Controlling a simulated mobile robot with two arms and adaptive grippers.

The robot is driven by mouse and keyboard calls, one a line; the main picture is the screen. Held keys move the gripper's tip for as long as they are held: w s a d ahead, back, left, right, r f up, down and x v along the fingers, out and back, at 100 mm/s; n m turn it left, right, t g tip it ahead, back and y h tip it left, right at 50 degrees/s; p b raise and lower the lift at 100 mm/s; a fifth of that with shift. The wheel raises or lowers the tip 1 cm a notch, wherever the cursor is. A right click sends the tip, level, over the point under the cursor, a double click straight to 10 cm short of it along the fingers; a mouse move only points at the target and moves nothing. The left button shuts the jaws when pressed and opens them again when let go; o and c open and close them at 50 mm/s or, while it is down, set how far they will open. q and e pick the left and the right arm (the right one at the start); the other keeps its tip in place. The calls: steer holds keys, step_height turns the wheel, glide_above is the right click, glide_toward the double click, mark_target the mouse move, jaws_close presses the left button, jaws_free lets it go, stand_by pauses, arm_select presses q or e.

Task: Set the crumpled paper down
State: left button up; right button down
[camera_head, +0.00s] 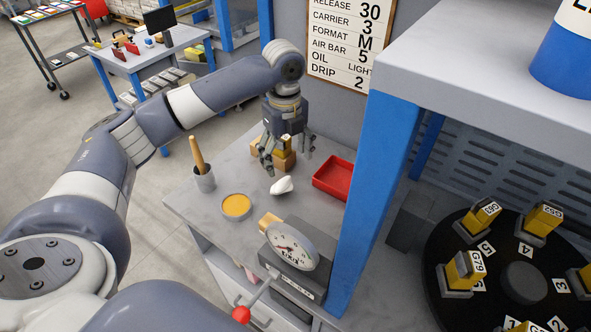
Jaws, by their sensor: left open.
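The crumpled paper (282,186) is a small white wad. It lies on the grey worktop (215,217), between the round orange-filled dish and the red tray. My left gripper (285,165) points down over the worktop, just behind and above the paper, with its fingers spread apart. A gap shows between the fingers and the paper, so nothing appears held. A yellow-brown block (284,158) stands on the worktop behind the fingers and is partly hidden by them. My right gripper is not in view.
A red tray (333,178) sits right of the paper. An orange-filled dish (236,206), a cup with a wooden-handled tool (204,180) and a dial gauge (291,247) stand nearby. A blue post (378,190) rises at the right, beside a dark turntable (480,285).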

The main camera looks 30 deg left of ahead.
mark_target(284, 186)
arm_select(q)
steer(key=f, duration=0.2)
steer(key=s+f, duration=0.1)
steer(key=f, duration=0.1)
steer(key=shift+p, duration=0.4)
steer(key=shift+f, duration=0.7)
steer(key=f, duration=0.1)
steer(key=f+p, duration=0.2)
steer(key=f, duration=0.1)
steer(key=shift+s+f, duration=0.1)
steer(key=shift+s, duration=0.25)
steer(key=shift+f, duration=0.4)
steer(key=shift+w, duration=0.1)
steer(key=shift+c, duration=0.6)
steer(key=c, duration=0.9)
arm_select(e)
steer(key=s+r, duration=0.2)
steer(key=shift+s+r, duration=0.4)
